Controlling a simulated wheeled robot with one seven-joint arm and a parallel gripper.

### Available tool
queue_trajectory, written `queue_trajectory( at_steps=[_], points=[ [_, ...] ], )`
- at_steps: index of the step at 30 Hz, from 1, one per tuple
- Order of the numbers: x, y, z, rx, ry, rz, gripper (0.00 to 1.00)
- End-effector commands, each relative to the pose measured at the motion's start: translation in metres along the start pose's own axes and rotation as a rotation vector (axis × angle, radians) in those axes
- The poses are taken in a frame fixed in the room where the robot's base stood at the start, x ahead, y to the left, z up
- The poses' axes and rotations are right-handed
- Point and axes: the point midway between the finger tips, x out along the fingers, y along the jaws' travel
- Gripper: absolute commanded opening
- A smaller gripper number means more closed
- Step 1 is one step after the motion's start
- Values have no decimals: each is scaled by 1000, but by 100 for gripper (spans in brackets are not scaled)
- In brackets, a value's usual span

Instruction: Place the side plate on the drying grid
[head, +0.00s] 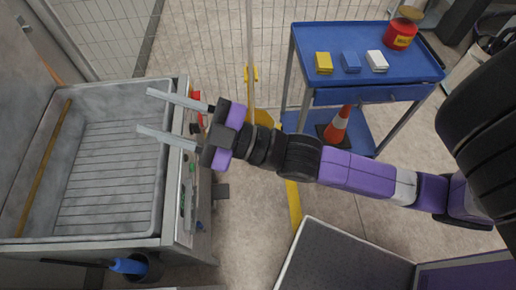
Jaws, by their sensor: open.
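My gripper (143,111) is open, with two long pale metal fingers apart and nothing seen between them. It reaches left over the right rim of a grey open basin. The basin (172,110) has a floor of parallel slats (108,175); I cannot tell whether this is the drying grid. I can make out no side plate for certain in the head view. My wrist and fingers hide part of the basin's right rim and control side.
Right of the basin, a blue cart (412,65) carries yellow, blue and white boxes and a red tin (401,35). An orange cone (338,125) stands low at the cart. A wire fence (215,45) runs behind. A blue-handled tool (128,265) sits at lower left.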

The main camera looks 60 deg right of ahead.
Motion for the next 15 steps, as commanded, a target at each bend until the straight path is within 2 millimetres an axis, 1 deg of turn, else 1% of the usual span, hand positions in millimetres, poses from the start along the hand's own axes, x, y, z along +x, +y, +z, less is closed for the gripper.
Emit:
queue_trajectory(
  at_steps=[1, 2, 3, 5, 6, 7, 9, 12, 15],
  points=[
    [-28, -5, 15, 23, -71, -21, 42],
    [-43, -10, 22, 44, -108, -31, 42],
    [-63, -15, 30, 74, -157, -40, 42],
    [-93, -24, 38, 126, -234, -47, 42],
    [-114, -30, 43, 165, -285, -48, 42],
    [-129, -35, 45, 196, -325, -45, 42],
    [-163, -48, 46, 274, -414, -31, 42],
    [-204, -66, 42, 387, -529, 6, 42],
    [-233, -81, 33, 486, -614, 50, 42]
  ],
)
